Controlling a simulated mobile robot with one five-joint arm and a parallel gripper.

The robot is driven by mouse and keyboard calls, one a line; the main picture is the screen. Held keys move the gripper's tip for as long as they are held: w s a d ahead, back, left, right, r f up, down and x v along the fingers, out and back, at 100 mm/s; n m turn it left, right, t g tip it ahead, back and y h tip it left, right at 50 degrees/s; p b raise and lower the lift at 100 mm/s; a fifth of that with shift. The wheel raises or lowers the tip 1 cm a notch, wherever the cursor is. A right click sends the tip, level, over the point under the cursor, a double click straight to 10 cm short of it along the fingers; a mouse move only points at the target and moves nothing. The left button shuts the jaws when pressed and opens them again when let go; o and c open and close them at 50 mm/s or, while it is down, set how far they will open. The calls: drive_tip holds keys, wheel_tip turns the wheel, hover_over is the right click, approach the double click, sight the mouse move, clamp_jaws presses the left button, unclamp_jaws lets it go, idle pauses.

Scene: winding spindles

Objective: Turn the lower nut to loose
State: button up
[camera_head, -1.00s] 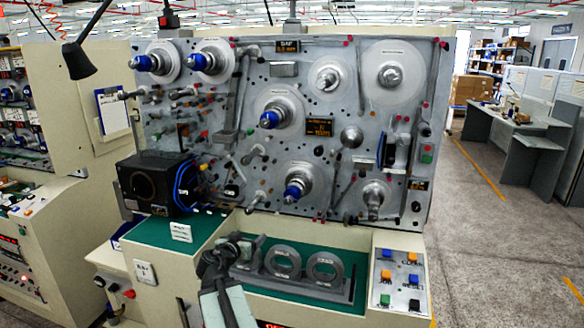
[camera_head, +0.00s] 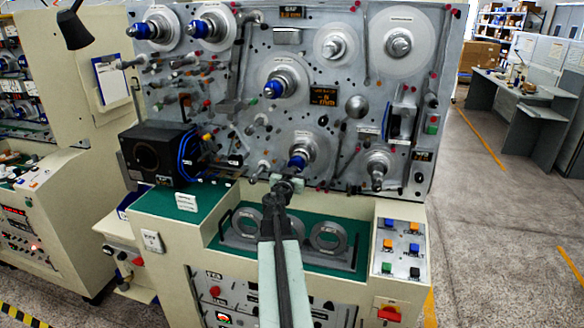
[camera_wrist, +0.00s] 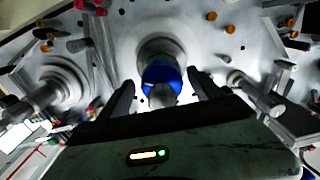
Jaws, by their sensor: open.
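The lower nut (camera_head: 298,160) is blue and sits on the lower middle spindle of the grey upright panel (camera_head: 345,130). In the wrist view the blue nut (camera_wrist: 161,74) shows near the picture's middle, with a paler shaft end in front of it. My gripper (camera_head: 287,182) is just below and in front of the nut in the head view. In the wrist view its two dark fingers (camera_wrist: 162,84) are spread, one on each side of the nut, with gaps on both sides. Whether the fingertips reach the nut's depth cannot be told.
Another blue nut (camera_head: 273,89) sits on the spindle above. A grey holder with rings (camera_head: 327,237) stands on the green shelf below my gripper. A black box (camera_head: 158,155) is at the left. Pegs and rollers surround the spindle. A button panel (camera_head: 401,249) is at the lower right.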

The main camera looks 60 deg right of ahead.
drive_tip(key=shift+d, duration=0.35)
drive_tip(key=shift+w+a, duration=0.15)
drive_tip(key=shift+w, duration=0.05)
drive_tip(key=c, duration=1.4)
drive_tip(key=shift+o, duration=0.2)
drive_tip(key=shift+w, duration=0.15)
